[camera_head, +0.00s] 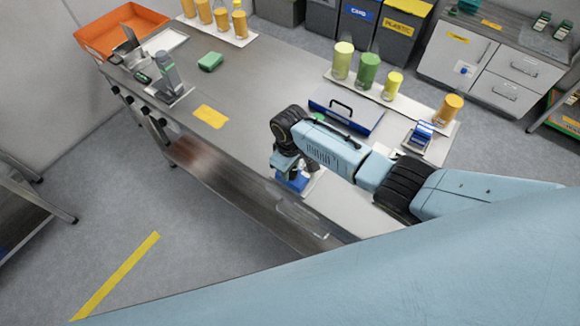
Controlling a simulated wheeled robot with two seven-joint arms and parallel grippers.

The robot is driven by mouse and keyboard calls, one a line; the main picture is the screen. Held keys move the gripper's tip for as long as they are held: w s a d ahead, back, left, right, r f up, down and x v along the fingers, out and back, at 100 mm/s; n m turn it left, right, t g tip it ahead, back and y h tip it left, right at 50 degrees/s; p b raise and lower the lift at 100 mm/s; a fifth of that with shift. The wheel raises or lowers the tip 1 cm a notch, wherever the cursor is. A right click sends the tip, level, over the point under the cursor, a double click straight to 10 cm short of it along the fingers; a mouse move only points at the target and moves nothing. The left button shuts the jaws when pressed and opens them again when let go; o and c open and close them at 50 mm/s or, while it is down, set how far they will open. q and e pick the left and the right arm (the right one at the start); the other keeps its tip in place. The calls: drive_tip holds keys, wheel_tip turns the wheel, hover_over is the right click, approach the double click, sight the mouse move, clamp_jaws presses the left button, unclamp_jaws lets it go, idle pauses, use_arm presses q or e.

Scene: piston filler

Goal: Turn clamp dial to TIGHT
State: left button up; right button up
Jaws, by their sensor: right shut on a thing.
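A small blue device (297,182) sits on a pale plate at the table's near edge, mostly covered by my right arm. My right gripper (291,171) points down onto it, and its fingers are shut at the top of the device. The clamp dial appears to be between them, but fingers and wrist hide it, so its marks and setting cannot be read. My left gripper is not in view.
A blue case with a black handle (343,108) lies behind my right arm. Several green, yellow and orange cylinders stand on a white strip (448,131). A grey upright device (168,78) and an orange tray (115,33) are at the left. The table's middle is mostly clear.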

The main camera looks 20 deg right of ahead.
drive_tip(key=o, duration=1)
drive_tip(key=shift+c, duration=0.2)
drive_tip(key=shift+r, duration=0.15)
drive_tip(key=shift+r, duration=1.25)
wheel_tip(320, 180, up, 11)
drive_tip(key=shift+f, duration=0.2)
